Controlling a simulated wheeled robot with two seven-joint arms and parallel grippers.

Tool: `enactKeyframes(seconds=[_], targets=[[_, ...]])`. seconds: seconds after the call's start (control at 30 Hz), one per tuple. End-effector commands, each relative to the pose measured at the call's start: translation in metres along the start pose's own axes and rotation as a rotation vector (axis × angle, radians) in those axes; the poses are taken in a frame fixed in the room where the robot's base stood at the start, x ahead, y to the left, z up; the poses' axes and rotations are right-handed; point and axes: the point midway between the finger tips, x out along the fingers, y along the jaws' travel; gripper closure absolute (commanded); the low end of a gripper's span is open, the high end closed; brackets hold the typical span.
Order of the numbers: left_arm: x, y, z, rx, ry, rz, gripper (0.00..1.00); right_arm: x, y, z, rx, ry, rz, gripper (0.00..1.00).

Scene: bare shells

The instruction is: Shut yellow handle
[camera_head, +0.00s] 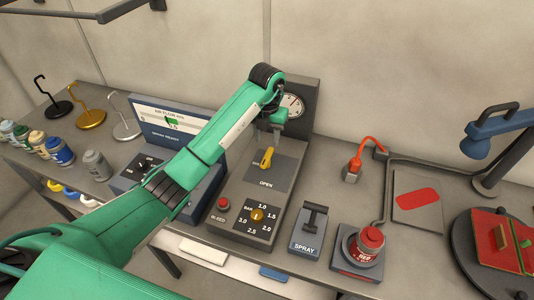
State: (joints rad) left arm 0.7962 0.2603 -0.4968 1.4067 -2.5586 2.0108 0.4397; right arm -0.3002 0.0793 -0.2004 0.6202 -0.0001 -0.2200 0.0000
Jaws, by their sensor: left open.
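The yellow handle (267,158) is a small lever on the sloped grey panel of the pressure unit (240,190). It points up and slightly right in the head view, and the word OPEN is printed below it. My left arm is green and reaches in from the lower left. My left gripper (267,137) is open just above and behind the handle, with its fingers pointing down. I cannot tell whether a finger touches the handle. My right gripper is not in view.
A gauge (292,105) stands behind the gripper. An airflow box (150,180) stands to the left, partly behind my arm. A SPRAY lever (314,218) and a red-topped pot (370,241) stand to the right.

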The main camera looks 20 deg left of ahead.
Motion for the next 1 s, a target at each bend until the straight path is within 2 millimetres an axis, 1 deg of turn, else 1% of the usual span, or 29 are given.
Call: enactKeyframes(seconds=[0.03,0.1,0.17,0.27,0.4,0.6,0.8,0.83,0.87,1.0], targets=[[0.013,-0.002,-0.001,0.001,0.002,-0.005,0.58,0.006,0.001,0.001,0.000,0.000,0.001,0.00],[0.025,-0.002,-0.001,-0.001,0.004,-0.005,0.58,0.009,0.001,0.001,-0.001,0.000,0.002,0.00],[0.033,-0.001,-0.001,0.000,0.006,-0.003,0.58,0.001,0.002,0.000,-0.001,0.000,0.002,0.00],[0.050,-0.001,-0.002,0.001,0.005,-0.002,0.58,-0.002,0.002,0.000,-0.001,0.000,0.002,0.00],[0.065,-0.001,0.000,0.001,0.002,-0.002,0.58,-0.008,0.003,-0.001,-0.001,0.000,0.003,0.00],[0.074,0.000,0.000,0.001,-0.001,-0.001,0.58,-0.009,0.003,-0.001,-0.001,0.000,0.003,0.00],[0.074,0.000,0.000,0.001,-0.001,-0.001,0.58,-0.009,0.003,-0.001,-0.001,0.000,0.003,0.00],[0.074,0.000,0.000,0.001,-0.001,-0.001,0.62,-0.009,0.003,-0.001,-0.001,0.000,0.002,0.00],[0.074,0.000,0.000,0.001,-0.001,-0.001,0.68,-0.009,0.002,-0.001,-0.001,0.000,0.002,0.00],[0.074,0.000,0.000,0.001,-0.001,-0.001,0.95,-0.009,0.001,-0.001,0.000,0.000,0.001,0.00]])
